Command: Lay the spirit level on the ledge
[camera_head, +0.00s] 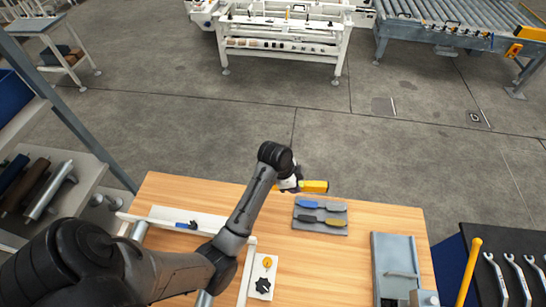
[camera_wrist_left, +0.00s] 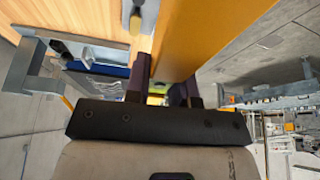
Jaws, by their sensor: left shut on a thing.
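The yellow spirit level (camera_head: 315,186) is in my left gripper (camera_head: 297,184), near the table's far edge in the head view. In the left wrist view the level (camera_wrist_left: 205,38) runs large and close, up from between the fingers of the gripper (camera_wrist_left: 166,92). The gripper is shut on it. Part of the level is hidden behind the gripper in the head view. I cannot tell for sure which part is the ledge; a white raised strip (camera_head: 209,221) runs along the left part of the table. My right gripper is not in view.
On the wooden table (camera_head: 330,262) lie a grey tray (camera_head: 320,226) with blue and dark-handled tools, a grey metal box (camera_head: 394,258) and a white plate with a black knob (camera_head: 263,286). Wrenches (camera_head: 510,275) lie on a dark surface at right. Bare wood lies around the grey tray.

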